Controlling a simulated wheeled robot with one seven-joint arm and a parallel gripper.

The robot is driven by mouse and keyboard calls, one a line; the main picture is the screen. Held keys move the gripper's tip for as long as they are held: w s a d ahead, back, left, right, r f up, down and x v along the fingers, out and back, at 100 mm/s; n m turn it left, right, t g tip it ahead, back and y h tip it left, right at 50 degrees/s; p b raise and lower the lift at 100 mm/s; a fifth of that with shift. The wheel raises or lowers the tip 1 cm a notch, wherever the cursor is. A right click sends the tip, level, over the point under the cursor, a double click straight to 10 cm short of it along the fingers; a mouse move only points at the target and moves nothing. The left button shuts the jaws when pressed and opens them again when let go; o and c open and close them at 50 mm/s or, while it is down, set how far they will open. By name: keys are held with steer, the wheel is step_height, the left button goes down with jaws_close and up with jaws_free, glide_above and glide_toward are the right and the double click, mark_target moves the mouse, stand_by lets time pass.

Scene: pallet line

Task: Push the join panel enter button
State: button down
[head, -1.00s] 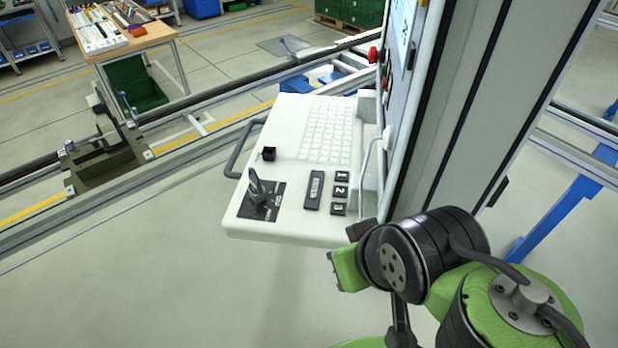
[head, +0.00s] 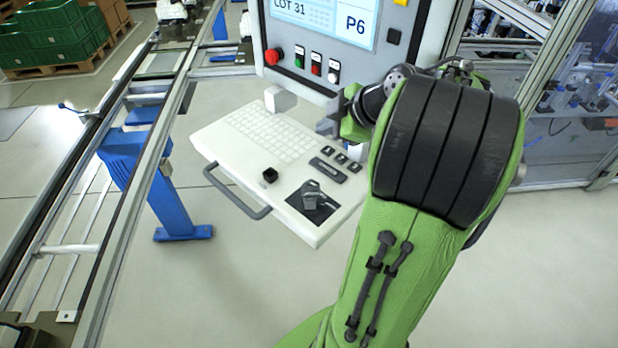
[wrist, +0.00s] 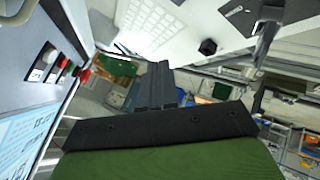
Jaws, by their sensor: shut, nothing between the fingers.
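The panel (head: 290,62) stands at the top middle of the head view, with a lit screen (head: 330,18) reading "LOT 31" and "P6". Below the screen are a red mushroom button (head: 273,56) and a row of green (head: 300,58), red (head: 316,67) and white (head: 333,77) buttons. A white shelf (head: 235,165) below holds a keyboard (head: 268,132), a black knob, several dark keys and a joystick. No enter label is readable. My gripper (head: 328,126) is shut and empty, above the shelf's right part and below the button row. Its fingers (wrist: 155,88) point forward in the wrist view.
A grey handle (head: 238,200) runs along the shelf's front left edge. A conveyor with rails (head: 140,195) and a blue leg (head: 178,200) lies to the left. A glazed machine frame (head: 570,100) stands at right. Open floor lies in front of the shelf.

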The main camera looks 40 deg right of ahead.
mark_target(330, 171)
steer(key=f+b, duration=0.2)
steer(key=f, duration=0.1)
steer(key=d+f+b, duration=0.1)
steer(key=f+b, duration=0.1)
steer(key=f, duration=0.1)
steer(key=f+b, duration=0.3)
steer(key=shift+s+d+f, duration=0.15)
steer(key=shift+d, duration=0.2)
stand_by(0.3)
stand_by(1.6)
steer(key=shift+f+b, duration=0.4)
steer(key=shift+b, duration=0.25)
